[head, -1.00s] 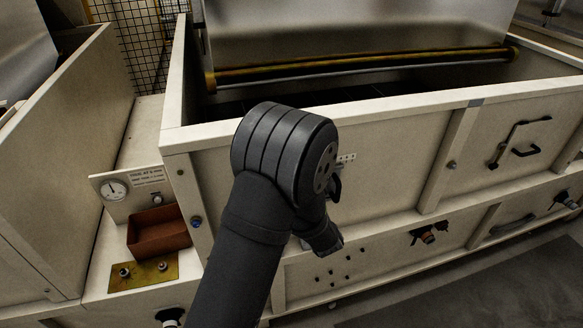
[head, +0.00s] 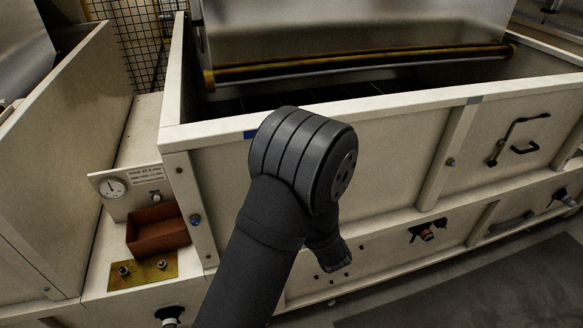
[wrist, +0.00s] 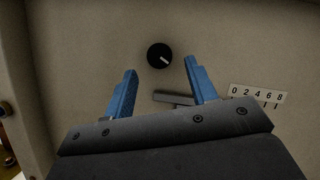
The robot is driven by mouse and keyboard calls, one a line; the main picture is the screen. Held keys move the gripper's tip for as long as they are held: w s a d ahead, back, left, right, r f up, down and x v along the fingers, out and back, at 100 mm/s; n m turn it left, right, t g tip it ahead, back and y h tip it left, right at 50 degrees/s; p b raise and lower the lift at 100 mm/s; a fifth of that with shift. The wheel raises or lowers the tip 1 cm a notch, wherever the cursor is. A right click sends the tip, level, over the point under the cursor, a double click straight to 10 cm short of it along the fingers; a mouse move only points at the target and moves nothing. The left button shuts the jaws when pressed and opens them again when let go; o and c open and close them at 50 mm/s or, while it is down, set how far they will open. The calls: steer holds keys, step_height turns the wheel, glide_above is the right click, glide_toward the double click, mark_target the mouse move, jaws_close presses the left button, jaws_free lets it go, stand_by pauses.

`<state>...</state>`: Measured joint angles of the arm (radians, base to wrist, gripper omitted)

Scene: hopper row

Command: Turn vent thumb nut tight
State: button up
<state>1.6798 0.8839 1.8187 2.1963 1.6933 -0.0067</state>
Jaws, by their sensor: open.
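In the wrist view, a round black knob (wrist: 155,53) with a pale line across it sits on the cream panel. I cannot tell for sure whether it is the vent thumb nut. A dark grey bar (wrist: 173,98) shows below it, between my fingers. A white scale plate (wrist: 258,93) marked 0 2 4 6 8 is to the right. My gripper (wrist: 160,68) is open, its two blue fingers apart and empty, with the knob showing just beyond and between the tips. In the head view my arm hides the knob and the fingers.
The cream hopper wall (head: 400,130) faces me. At left are a gauge (head: 113,187), a rust-brown tray (head: 158,232) and a brass plate (head: 143,275) with two studs. A black fitting (head: 428,232) sits low on the front; a handle (head: 522,145) is further right.

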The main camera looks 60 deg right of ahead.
steer(key=v, duration=1.3)
steer(key=shift+d+r, duration=0.1)
steer(key=x, duration=1.7)
steer(key=shift+w, duration=0.2)
steer(key=shift+s, duration=0.1)
steer(key=v, duration=1.7)
steer(key=w+d+r+n+g+y, duration=0.1)
steer(key=w+d+r+n+y, duration=0.2)
steer(key=n, duration=0.6)
steer(key=w+d+r+n+g+y, duration=0.1)
steer(key=w+d+r+n+y, duration=0.2)
steer(key=w+d+n, duration=0.4)
steer(key=w+n, duration=0.2)
steer(key=shift+w+r+n+y, duration=0.3)
steer(key=shift+r, duration=0.1)
